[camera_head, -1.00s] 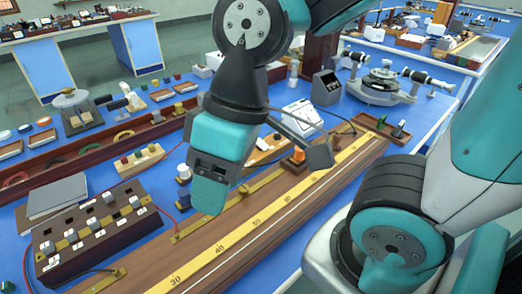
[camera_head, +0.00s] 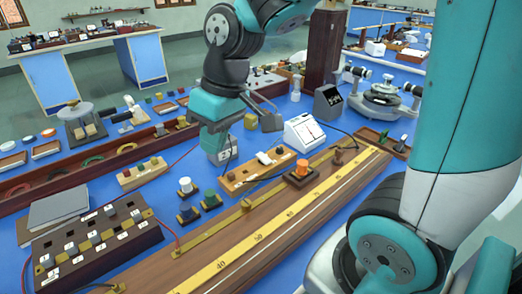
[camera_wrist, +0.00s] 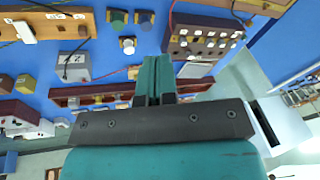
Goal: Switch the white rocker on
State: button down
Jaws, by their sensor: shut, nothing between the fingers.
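A white rocker (camera_head: 265,157) sits on a light wooden base (camera_head: 240,178) at mid-bench in the head view. It appears to show at the upper left of the wrist view (camera_wrist: 25,32), on the wooden strip. My gripper (camera_head: 217,158) points down just left of the wooden base in the head view, apart from the rocker as far as I can see. In the wrist view my gripper's teal fingers (camera_wrist: 156,62) are together and empty. The rocker lies well to their left there. Which way the rocker is tipped is too small to tell.
An orange knob (camera_head: 302,167) stands right of the base, by a long yellow scale (camera_head: 275,228). A white sloped device (camera_head: 303,131) is behind. Small blocks with white, green and blue knobs (camera_head: 186,185) stand in front. A grey labelled box (camera_wrist: 75,66) is near my fingers.

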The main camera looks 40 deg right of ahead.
jog(key=w+d+f+m+h, duration=0.1)
jog(key=w+d+f+m, duration=0.15)
jog(key=w+d, duration=0.65)
jog(key=m+h, duration=0.2)
send_over(260, 154)
jog(key=s, duration=0.2)
notch_tip(260, 154, down, 5)
jog(key=shift+s, duration=0.15)
jog(key=f, duration=0.4)
jog(key=w+f+p, duration=0.1)
jog(key=f, duration=0.4)
jog(key=w+f, duration=0.1)
jog(key=f, duration=0.4)
jog(key=shift+p, duration=0.35)
